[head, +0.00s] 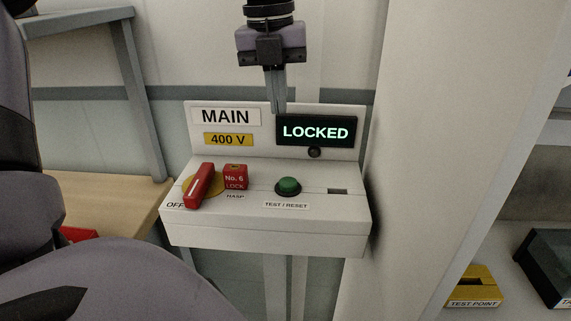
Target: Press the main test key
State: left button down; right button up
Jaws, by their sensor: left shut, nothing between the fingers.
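The main control box (270,239) is a white panel with a sloped top and an upright back plate marked MAIN and 400 V. A green round key (288,186) labelled TEST / RESET sits on the top in a dark ring. A lit display (316,131) reads LOCKED in green. A red handle (199,186) lies over a yellow disc near OFF, with a red No. 6 lock (235,177) beside it at the hasp.
A wooden bench (110,202) with a red object (79,234) is at the left, partly behind my arm. A pale column stands to the right of the box. A yellow TEST POINT block (474,287) and a dark box (546,268) are at the lower right.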

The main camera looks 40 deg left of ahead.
aim_at(286, 181)
pick_arm(q)
jog(key=f, duration=0.4)
jog(key=f+p, duration=0.1)
jog(key=f, duration=0.4)
jog(key=w+f, duration=0.1)
jog(key=f, duration=0.4)
jog(key=shift+d, duration=0.2)
jog(key=shift+f, duration=0.1)
